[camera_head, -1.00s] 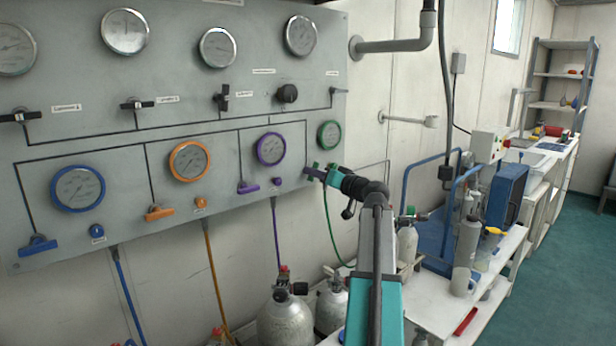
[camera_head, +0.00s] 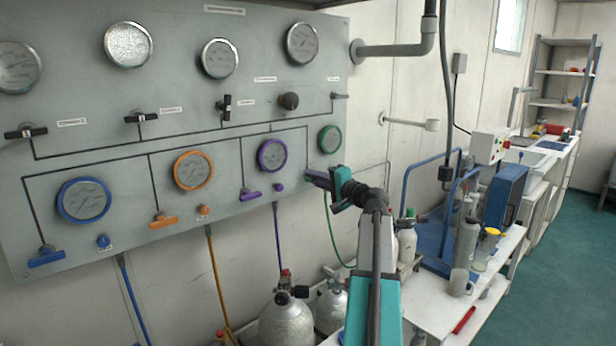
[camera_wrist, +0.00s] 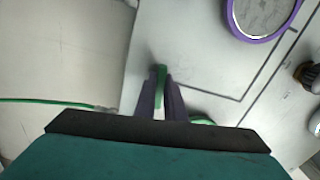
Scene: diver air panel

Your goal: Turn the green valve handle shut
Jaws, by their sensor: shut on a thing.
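The green valve handle (camera_wrist: 161,74) shows in the wrist view as a narrow upright green bar between the two dark purple-grey fingers of my gripper (camera_wrist: 161,98). The fingers are closed on it. In the head view my gripper (camera_head: 316,179) is at the panel's lower right, below the green-rimmed gauge (camera_head: 330,139). There the fingers hide the handle, so its angle against the panel is hard to judge.
Purple (camera_head: 251,194), orange (camera_head: 163,221) and blue (camera_head: 46,257) handles sit further left on the grey panel (camera_head: 110,180). Gas cylinders (camera_head: 286,320) stand below. A cluttered bench (camera_head: 425,310) lies right of my arm.

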